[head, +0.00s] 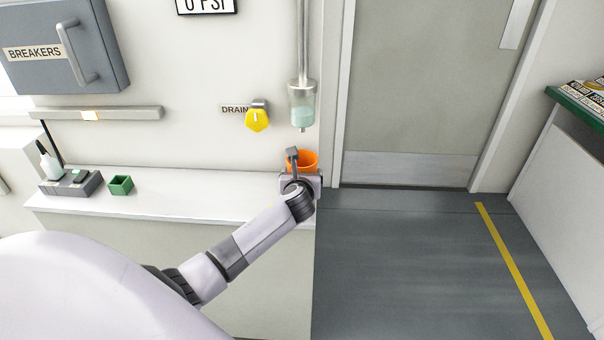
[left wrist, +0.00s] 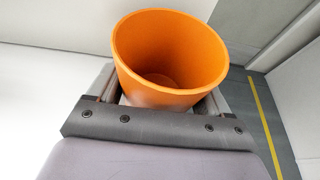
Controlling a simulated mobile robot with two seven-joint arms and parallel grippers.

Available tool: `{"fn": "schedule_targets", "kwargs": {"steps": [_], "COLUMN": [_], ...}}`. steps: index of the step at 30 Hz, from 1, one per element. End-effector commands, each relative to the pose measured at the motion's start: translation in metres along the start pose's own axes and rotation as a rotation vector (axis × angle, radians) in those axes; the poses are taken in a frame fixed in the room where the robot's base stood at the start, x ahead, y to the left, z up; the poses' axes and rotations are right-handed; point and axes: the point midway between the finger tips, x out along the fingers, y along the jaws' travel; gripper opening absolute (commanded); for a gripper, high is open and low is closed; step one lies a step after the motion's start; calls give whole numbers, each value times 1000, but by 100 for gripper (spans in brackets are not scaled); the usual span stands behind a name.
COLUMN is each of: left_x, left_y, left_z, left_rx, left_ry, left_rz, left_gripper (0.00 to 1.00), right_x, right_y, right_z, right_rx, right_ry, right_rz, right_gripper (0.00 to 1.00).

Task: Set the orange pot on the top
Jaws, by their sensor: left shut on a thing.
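The orange pot (head: 303,159) is at the right end of the white counter top, below the clear drain cup, in the head view. It is upright and looks empty inside in the left wrist view (left wrist: 170,55). My left gripper (head: 300,178) is shut on the pot, with its fingers on either side of it; the left wrist view also shows the gripper (left wrist: 158,100). The pot's base is hidden, so I cannot tell whether it touches the counter top (head: 200,190). My right gripper is not in view.
A clear cup with pale green liquid (head: 302,112) hangs on a pipe above the pot. A yellow drain knob (head: 257,119) is on the wall. A small green box (head: 121,185) and a grey radio dock (head: 72,183) stand at the counter's left. The counter's middle is clear.

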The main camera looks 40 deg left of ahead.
Motion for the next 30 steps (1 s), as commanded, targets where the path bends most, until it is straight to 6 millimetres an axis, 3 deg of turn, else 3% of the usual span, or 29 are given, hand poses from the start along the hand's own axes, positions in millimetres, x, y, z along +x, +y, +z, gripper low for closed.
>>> {"fn": "schedule_targets", "kwargs": {"steps": [25, 26, 27, 30], "left_x": [3, 3, 3, 3], "left_y": [0, 0, 0, 0], "left_z": [-8, -7, -7, -7], "left_rx": [2, 2, 1, 1], "left_ry": [-1, -2, -1, -1], "left_rz": [1, 0, 0, 1], "left_gripper": [48, 86, 99, 100], "right_x": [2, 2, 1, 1], "right_y": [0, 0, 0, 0], "right_z": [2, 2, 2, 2], "right_rx": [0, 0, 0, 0], "right_ry": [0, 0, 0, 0], "right_rz": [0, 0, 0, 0], "right_gripper": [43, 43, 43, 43]}}
